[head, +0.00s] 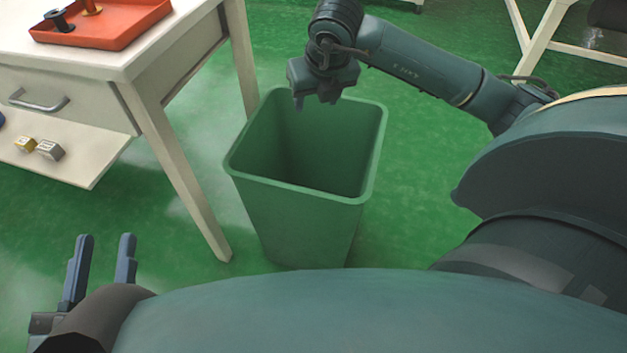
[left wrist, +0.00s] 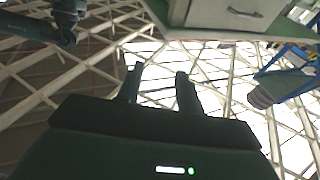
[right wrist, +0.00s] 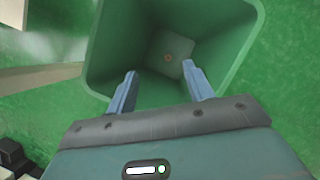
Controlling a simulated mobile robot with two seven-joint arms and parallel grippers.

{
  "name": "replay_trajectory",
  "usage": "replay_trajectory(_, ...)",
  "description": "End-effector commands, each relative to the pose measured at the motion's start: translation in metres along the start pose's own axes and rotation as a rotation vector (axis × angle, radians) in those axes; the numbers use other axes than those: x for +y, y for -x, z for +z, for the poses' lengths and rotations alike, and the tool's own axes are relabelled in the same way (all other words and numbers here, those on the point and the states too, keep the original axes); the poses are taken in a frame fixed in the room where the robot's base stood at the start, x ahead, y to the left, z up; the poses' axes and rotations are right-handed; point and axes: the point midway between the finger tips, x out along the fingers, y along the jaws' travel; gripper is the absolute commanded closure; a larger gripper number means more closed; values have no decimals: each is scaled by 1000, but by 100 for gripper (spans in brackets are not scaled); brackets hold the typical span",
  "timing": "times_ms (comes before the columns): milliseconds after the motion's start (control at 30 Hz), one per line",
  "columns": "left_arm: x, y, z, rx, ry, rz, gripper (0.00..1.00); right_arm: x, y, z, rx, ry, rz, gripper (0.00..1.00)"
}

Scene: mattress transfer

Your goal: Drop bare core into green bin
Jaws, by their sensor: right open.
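The green bin (head: 305,225) stands on the floor in the middle of the head view, open at the top. My right gripper (head: 315,100) is over its far rim, pointing down, open and empty. In the right wrist view, its fingers (right wrist: 158,92) are apart above the bin's opening (right wrist: 110,50). A small reddish ring (right wrist: 168,57) shows on the bin's grey bottom; it may be the core, but it is too small to tell. My left gripper (head: 101,262) is open and empty at the lower left; its fingers (left wrist: 158,85) also show apart in the left wrist view.
A white table (head: 150,40) with a drawer and lower shelf stands left of the bin, one leg close to it. An orange tray (head: 120,33) on top holds a black spool (head: 59,20) and an orange spool (head: 91,6). The green floor right of the bin is clear.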

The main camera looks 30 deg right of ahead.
Motion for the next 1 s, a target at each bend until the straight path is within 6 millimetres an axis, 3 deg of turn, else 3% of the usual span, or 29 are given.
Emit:
replay_trajectory(33,-1,0,-4,-10,-6,-4,64,0,18,3,-4,0,0,48)
replay_trajectory(100,-2,-1,-5,-14,-23,-9,64,0,33,3,-4,1,0,48)
replay_trajectory(400,-5,0,-4,-32,-69,-18,64,0,75,1,-1,-1,0,48)
replay_trajectory(1000,-6,1,-2,-35,-76,-21,64,0,79,0,0,-1,-1,48)
